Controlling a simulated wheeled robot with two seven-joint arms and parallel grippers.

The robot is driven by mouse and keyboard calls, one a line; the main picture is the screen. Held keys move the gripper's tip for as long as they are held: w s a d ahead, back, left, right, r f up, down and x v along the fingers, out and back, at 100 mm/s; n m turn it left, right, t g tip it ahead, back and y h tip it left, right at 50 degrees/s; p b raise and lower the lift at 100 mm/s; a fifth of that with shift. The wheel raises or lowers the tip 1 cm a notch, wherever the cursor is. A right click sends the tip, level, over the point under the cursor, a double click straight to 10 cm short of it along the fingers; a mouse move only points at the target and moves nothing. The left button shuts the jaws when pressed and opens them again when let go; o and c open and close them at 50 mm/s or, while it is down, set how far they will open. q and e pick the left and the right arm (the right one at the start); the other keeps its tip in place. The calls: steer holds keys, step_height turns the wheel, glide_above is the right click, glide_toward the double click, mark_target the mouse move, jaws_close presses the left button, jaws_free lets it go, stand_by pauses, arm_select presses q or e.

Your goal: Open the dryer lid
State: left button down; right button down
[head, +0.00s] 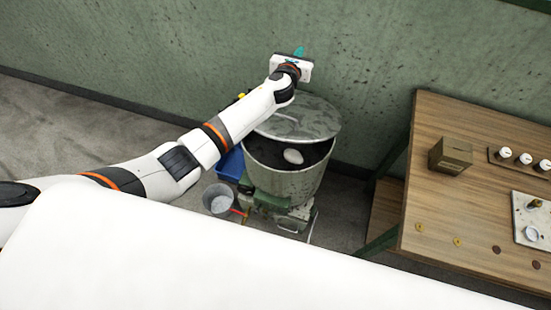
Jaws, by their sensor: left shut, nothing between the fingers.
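The dryer (290,182) is a worn grey-green metal drum standing on the floor against the wall. Its round grey lid (312,120) is raised at the back of the rim, and the dark inside shows in front of it. A white oval thing (293,156) shows in the dark opening. My left arm reaches in from the left, and its gripper (298,53) is beyond the lid, near the wall. It is shut with nothing in it. Whether it touches the lid is hidden by the wrist. My right gripper is not in view.
A wooden table (440,200) stands to the right, with a brown box (451,156), a rack of white-topped jars (507,153) and small discs. A grey bucket (219,200) and a blue bin (231,165) stand left of the dryer. The green wall (390,50) is close behind.

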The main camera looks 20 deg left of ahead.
arm_select(q)
steer(key=shift+w+f, duration=0.2)
steer(key=shift+w, duration=0.05)
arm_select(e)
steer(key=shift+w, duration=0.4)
arm_select(q)
steer(key=shift+s, duration=0.1)
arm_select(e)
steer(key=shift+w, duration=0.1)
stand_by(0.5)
arm_select(q)
steer(key=shift+a, duration=0.1)
